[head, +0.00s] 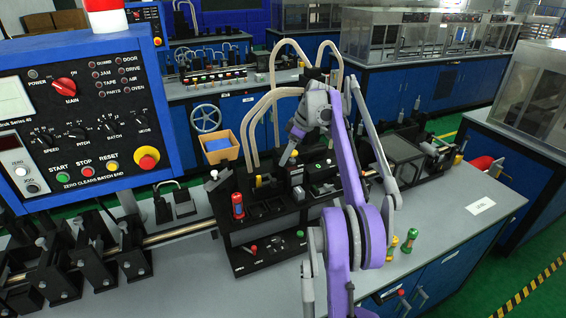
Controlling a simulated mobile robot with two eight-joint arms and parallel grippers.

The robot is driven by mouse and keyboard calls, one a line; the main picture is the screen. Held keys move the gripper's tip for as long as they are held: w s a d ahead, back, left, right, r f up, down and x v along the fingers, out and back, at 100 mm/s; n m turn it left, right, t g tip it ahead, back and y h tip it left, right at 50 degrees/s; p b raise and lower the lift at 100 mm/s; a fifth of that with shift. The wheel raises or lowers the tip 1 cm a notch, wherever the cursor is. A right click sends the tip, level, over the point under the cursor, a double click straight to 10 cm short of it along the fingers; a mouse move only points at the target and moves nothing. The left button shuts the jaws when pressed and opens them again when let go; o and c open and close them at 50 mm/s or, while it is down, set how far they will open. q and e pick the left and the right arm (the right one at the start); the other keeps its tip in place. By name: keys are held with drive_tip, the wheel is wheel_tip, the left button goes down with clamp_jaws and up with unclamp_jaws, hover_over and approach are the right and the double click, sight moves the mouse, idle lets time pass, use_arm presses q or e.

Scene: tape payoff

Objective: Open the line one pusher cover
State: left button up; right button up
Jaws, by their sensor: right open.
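My right gripper (289,148) is at the end of the purple and grey arm, over the black machine (262,205) on the bench. It points down and to the left, and its jaws are open with nothing seen between them. It is close above small black blocks on the machine; I cannot tell whether it touches any of them. A box-shaped cover with clear panels (404,152) stands on the machine to the right of the gripper and looks closed. No label shows which part is the line one pusher cover. My left gripper is not in view.
A blue control panel (75,110) fills the upper left. A red-topped cylinder (238,205) stands at the machine's left front. Two small coloured posts (410,239) stand on the bench right of my arm. The bench's right part (465,225) is mostly clear.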

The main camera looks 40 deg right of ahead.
drive_tip(key=shift+s+r, duration=0.15)
drive_tip(key=shift+r, duration=0.05)
drive_tip(key=shift+c, duration=0.2)
